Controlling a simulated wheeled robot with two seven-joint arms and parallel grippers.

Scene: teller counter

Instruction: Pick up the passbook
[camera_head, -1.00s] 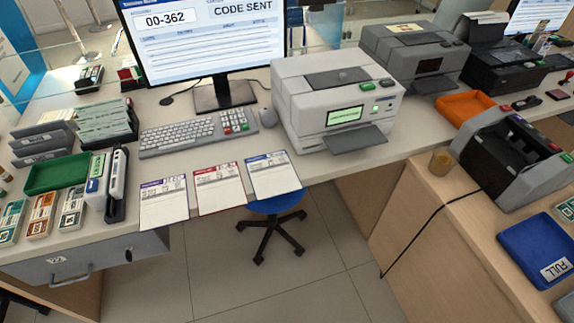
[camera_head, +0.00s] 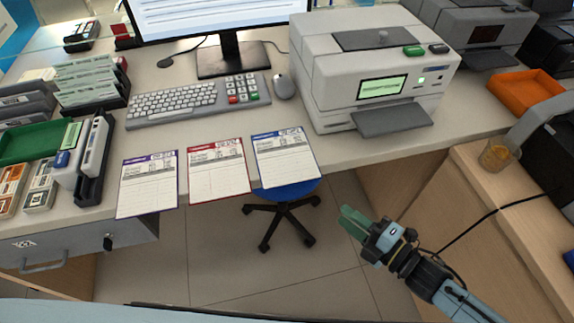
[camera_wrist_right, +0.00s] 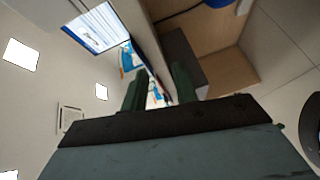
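Three flat printed papers lie side by side along the counter's front edge: a purple-headed one (camera_head: 148,186), a red-headed one (camera_head: 217,170) and a blue-headed one (camera_head: 285,158). I cannot tell which, if any, is the passbook. My right gripper (camera_head: 352,222) is in front of the counter, lower right of the blue-headed paper and apart from it. In the right wrist view its two green fingers (camera_wrist_right: 160,90) stand apart with nothing seen held between them. My left gripper is out of view.
A grey printer (camera_head: 375,70) with a lit green display stands right of the keyboard (camera_head: 175,103) and monitor. A green tray (camera_head: 30,143) is at left, an orange tray (camera_head: 525,92) at right. A blue stool (camera_head: 285,191) stands below the counter. A cup (camera_head: 497,154) sits on the side counter.

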